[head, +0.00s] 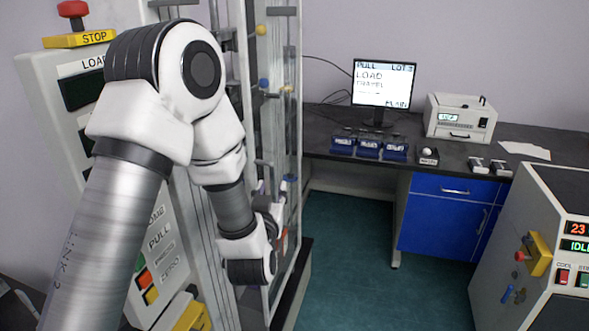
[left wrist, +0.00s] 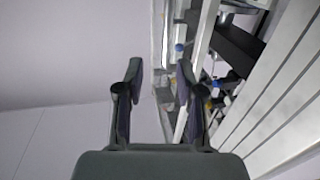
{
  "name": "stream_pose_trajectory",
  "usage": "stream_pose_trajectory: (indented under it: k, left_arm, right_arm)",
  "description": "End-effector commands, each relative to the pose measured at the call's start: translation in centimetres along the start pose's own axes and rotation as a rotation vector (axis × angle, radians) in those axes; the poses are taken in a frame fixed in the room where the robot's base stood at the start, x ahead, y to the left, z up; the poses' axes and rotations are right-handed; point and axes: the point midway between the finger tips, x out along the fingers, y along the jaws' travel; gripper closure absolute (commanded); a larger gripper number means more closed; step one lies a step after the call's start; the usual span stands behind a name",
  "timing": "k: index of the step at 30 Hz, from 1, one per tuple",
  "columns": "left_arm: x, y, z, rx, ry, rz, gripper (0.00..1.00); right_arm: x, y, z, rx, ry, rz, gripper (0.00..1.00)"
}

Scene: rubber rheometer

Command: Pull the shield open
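The shield (head: 284,125) is a tall clear panel with a pale frame on the front of the testing machine, behind my left arm in the head view. My left gripper (head: 268,203) is at the panel's lower part, partly hidden by my own wrist. In the left wrist view my left gripper (left wrist: 160,82) has its two fingers spread apart. A narrow grey upright edge shows beyond and between them; I cannot tell whether a finger touches it. No object is visibly clamped. My right gripper is in neither view.
The machine's control panel (head: 80,125) with a red stop button (head: 72,10) stands at left. A dark bench (head: 330,120) with a monitor (head: 384,84) and blue boxes (head: 368,147) is behind. Another machine (head: 530,225) stands at right. The green floor (head: 370,260) between is clear.

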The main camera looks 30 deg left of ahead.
Motion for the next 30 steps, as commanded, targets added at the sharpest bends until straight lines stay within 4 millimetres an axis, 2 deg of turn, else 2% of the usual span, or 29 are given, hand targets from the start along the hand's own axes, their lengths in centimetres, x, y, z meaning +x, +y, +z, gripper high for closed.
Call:
stream_pose_trajectory:
  k: [9,12,20,21,24,30]
  left_arm:
    - [5.6,0.0,-0.1,0.000,-0.004,0.000,0.63]
    - [6.9,0.0,0.0,0.000,-0.004,0.002,0.63]
    - [7.4,0.1,0.3,0.001,-0.006,0.003,0.63]
    - [7.4,0.1,0.3,0.001,-0.006,0.003,0.66]
    - [7.4,0.1,0.3,0.001,-0.007,0.003,1.00]
    - [7.4,0.1,0.3,0.001,-0.007,0.002,1.00]
  right_arm:
    - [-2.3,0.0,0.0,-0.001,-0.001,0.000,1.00]
    - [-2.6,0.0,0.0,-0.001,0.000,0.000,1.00]
    - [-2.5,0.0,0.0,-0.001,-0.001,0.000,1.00]
    - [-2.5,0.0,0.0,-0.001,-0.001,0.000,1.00]
    - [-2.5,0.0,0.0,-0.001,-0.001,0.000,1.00]
    - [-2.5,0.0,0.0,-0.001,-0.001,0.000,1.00]
